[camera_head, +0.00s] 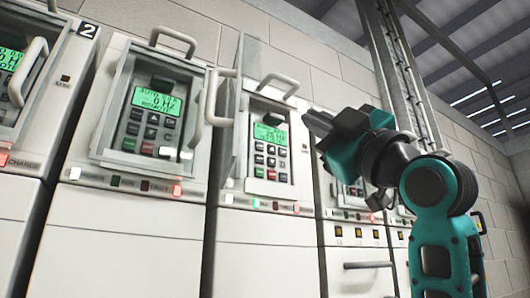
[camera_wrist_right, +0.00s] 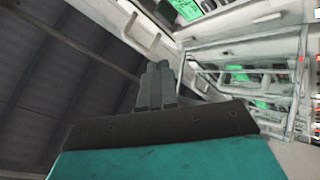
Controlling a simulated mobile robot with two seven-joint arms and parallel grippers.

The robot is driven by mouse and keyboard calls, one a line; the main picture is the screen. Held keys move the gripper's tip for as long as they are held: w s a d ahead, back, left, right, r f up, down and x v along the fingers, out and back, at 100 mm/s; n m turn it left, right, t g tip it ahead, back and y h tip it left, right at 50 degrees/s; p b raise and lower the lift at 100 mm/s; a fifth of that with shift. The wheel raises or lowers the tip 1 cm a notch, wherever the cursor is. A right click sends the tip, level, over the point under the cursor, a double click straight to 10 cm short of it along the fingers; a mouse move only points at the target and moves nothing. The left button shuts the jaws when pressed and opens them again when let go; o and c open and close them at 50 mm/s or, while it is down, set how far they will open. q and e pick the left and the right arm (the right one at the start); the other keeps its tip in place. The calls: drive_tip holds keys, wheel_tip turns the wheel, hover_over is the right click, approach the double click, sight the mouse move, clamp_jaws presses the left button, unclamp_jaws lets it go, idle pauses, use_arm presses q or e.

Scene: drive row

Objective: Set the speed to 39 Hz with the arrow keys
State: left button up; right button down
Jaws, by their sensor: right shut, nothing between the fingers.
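A row of white drive cabinets stands along the wall in the head view. The drive right of centre has its clear-framed cover (camera_head: 240,110) swung out to the left, so its green display (camera_head: 269,134) and keypad (camera_head: 271,162) are uncovered. Its display text is too small to read. My right gripper (camera_head: 312,120) is shut and empty, up and to the right of that keypad, apart from it as far as I can tell. Its closed fingers also show in the right wrist view (camera_wrist_right: 156,88). The individual arrow keys cannot be made out. My left gripper is out of view.
The drive to the left has its cover closed over a keypad and a green display (camera_head: 157,101) that seems to read 0 Hz. Grey handles (camera_head: 215,97) stick out from the covers. A metal conduit (camera_head: 398,70) runs up the wall at right.

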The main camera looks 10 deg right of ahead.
sight(271, 149)
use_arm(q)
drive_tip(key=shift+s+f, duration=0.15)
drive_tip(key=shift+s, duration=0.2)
use_arm(e)
drive_tip(key=shift+s+d, duration=0.1)
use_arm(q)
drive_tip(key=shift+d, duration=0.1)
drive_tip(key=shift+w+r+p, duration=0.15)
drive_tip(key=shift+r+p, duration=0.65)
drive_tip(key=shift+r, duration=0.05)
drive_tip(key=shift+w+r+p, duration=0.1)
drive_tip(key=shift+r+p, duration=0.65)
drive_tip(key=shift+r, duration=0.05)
use_arm(e)
drive_tip(key=shift+w+a, duration=0.5)
drive_tip(key=shift+w, duration=0.9)
drive_tip(key=shift+w+a, duration=0.55)
drive_tip(key=shift+w, duration=0.85)
drive_tip(key=shift+w+a, duration=0.5)
drive_tip(key=shift+w, duration=0.9)
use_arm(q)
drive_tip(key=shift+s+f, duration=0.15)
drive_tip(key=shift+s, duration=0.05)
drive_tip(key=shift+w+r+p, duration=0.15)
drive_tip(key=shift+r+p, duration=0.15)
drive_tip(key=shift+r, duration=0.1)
use_arm(e)
drive_tip(key=shift+w+a, duration=0.1)
drive_tip(key=shift+w, duration=0.3)
